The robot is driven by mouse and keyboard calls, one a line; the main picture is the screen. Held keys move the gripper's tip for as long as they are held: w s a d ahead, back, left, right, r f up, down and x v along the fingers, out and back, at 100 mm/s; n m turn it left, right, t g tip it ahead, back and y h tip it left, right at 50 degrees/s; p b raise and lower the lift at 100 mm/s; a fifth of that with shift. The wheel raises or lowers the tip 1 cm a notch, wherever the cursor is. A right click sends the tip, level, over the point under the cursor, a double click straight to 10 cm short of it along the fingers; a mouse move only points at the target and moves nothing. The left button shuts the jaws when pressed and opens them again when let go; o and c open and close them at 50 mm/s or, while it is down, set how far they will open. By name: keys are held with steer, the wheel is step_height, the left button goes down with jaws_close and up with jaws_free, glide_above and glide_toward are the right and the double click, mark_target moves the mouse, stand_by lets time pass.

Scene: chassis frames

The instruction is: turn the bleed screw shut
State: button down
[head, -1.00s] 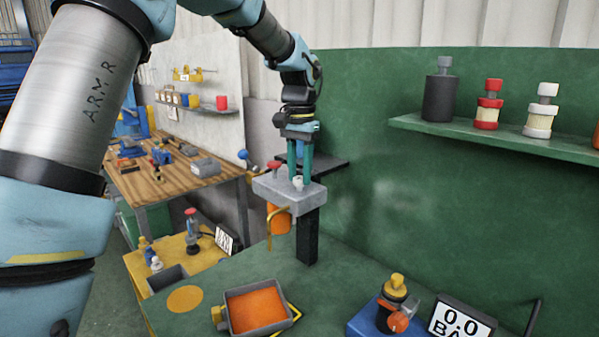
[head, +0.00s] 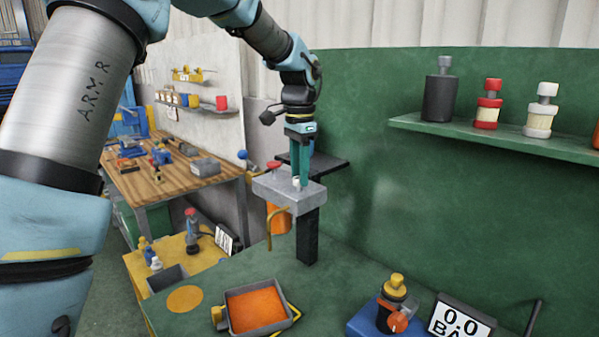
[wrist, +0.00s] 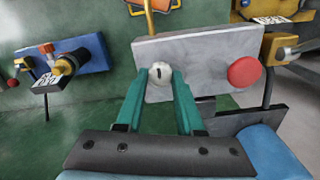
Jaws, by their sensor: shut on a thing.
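The bleed screw is a small pale knob (head: 297,183) on top of a grey block (head: 270,188), which stands on a black post. In the wrist view the screw's white round top (wrist: 159,71) carries a short dark mark. My gripper (head: 301,185) points down from above, its teal fingers on either side of the screw. In the wrist view my gripper's fingertips (wrist: 160,76) are shut on it. The screw still sits on the block; its lower part is mostly hidden.
A red knob (head: 273,165) stands beside the screw on the block. A brass tube (head: 270,222) hangs from the block above the green bench. An orange-filled tray (head: 226,314), a yellow-topped valve (head: 395,286) and a gauge display reading 0.0 (head: 461,321) are nearby.

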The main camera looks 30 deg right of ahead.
steer(key=c, duration=0.5)
jaws_free()
steer(key=shift+c, duration=0.2)
steer(key=shift+r, duration=0.1)
step_height(320, 180, up, 11)
steer(key=b, duration=0.3)
steer(key=shift+f, duration=0.2)
steer(key=w+a+f+n+b, duration=0.15)
steer(key=a+f+n, duration=0.25)
steer(key=a+f, duration=0.45)
steer(key=w+a+f+n, duration=0.2)
steer(key=a+f+n, duration=0.25)
steer(key=a, duration=0.75)
steer(key=s+a+f+n, duration=0.2)
steer(key=s+a+f, duration=0.1)
steer(key=a, duration=0.3)
steer(key=s+a+f+n+t, duration=0.1)
steer(key=s+a+f+n, duration=0.2)
steer(key=s+a+f, duration=0.1)
steer(key=s+a+f+n+b, duration=0.1)
steer(key=s+a+f+n, duration=0.2)
steer(key=a+f, duration=0.2)
steer(key=a, duration=0.3)
steer(key=shift+s+a+t, duration=0.2)
steer(key=shift+s+t, duration=0.1)
